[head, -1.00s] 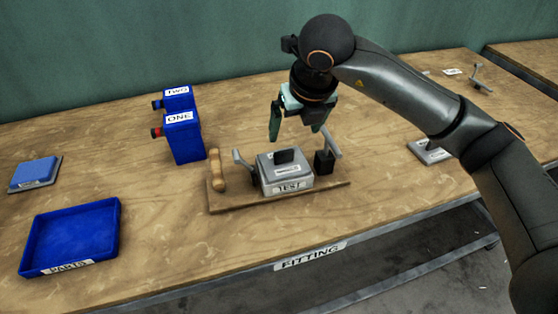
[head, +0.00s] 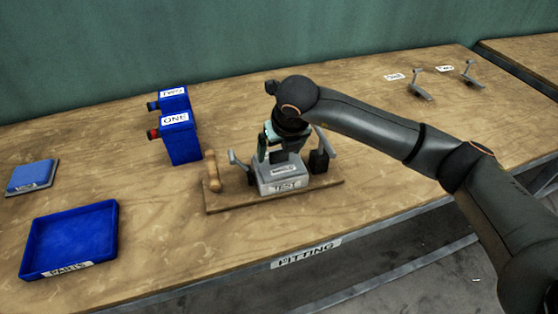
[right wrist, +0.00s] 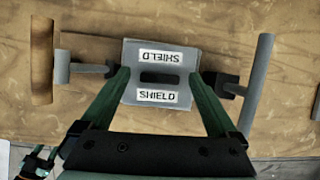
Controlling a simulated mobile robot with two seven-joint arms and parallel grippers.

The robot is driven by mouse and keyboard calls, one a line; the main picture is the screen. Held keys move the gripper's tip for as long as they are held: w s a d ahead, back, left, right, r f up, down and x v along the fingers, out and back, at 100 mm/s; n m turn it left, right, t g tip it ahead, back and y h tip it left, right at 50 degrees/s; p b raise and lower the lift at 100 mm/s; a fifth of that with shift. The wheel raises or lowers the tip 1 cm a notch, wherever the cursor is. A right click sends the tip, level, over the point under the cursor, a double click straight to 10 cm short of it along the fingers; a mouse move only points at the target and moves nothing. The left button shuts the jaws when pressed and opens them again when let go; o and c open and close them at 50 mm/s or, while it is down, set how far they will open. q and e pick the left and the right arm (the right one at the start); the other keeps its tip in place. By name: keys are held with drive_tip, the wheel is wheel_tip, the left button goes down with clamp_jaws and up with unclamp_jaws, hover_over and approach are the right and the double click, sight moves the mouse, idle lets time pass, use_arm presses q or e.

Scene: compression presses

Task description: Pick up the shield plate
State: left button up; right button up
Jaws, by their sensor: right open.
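The shield plate (right wrist: 160,58) is a grey plate with two SHIELD labels and a dark raised grip in its middle. It lies on top of the block marked TEST (head: 285,187), on a wooden board. My right gripper (head: 281,151) is open and points down above the plate. In the right wrist view its fingers (right wrist: 165,76) reach toward the plate's left and right edges, with the dark grip between them; I cannot tell whether they touch. A teal and dark part, apparently my left gripper (right wrist: 36,160), shows in the lower left corner of that view; its jaws are unclear.
Levers with dark clamps flank the block, and a wooden handle (head: 211,171) stands at left on the board (head: 232,205). Blue boxes ONE (head: 181,143) and TWO (head: 174,99) stand behind. The blue PARTS tray (head: 111,225) is at left, with bare table between.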

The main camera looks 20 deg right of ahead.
drive_tip(key=shift+c, duration=0.2)
clamp_jaws()
idle(0.5)
drive_tip(key=shift+r, duration=0.1)
